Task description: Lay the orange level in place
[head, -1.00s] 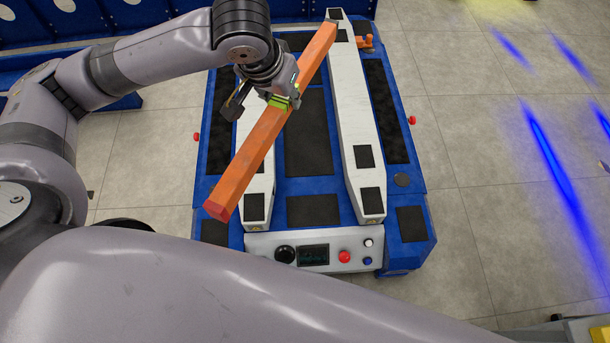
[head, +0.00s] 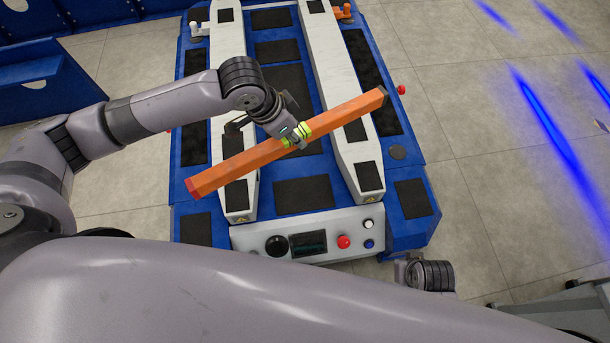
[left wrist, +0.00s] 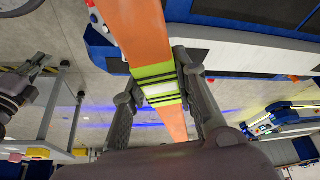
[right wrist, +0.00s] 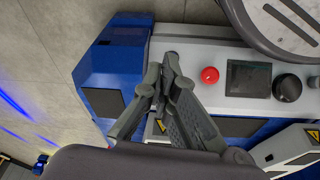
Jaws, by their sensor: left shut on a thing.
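The orange level (head: 235,167) is a long bar with a red end cap and a yellow-green band in the middle. My left gripper (head: 298,136) is shut on it at the band and holds it slanting across the lift cart (head: 430,215), over its two white rails (head: 232,110). In the left wrist view the level (left wrist: 140,30) runs between the two fingers (left wrist: 158,82). Whether the bar touches the rails cannot be told. My right gripper (right wrist: 165,72) shows in the right wrist view, its fingertips together and empty, over the cart's panel end.
The control panel (head: 305,232) at the cart's near end has a red button (head: 344,242), a screen and a black knob. Small orange (head: 343,12) and white (head: 194,28) levers stand at the far end. A blue structure (head: 45,80) is at left.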

